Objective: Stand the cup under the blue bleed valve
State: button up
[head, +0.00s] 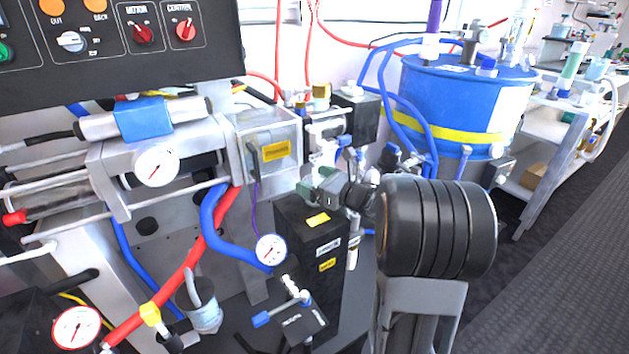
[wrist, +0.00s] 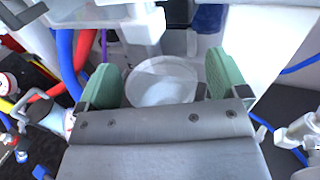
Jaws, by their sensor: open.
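My gripper (wrist: 166,78) is open, its two green fingertips wide apart in the wrist view. A pale, round, cup-like thing (wrist: 162,82) shows between them, with visible gaps on both sides; I cannot tell whether it is the cup or how far beyond the fingers it lies. In the head view my gripper (head: 318,186) is near the middle, in front of the machine, partly hidden by my dark wrist. A valve with a blue handle (head: 262,319) is low in front of the black box. I cannot tell whether it is the bleed valve.
A black box (head: 310,250) with yellow labels stands behind my gripper. A grey container (head: 201,305) is at lower left, among red and blue hoses. Gauges (head: 156,165) and pipes crowd the left. A blue drum (head: 460,100) stands at back right. Open floor lies at the right.

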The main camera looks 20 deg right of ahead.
jog(key=v, duration=1.2)
jog(key=shift+p, duration=0.4)
jog(key=shift+a+r, duration=0.1)
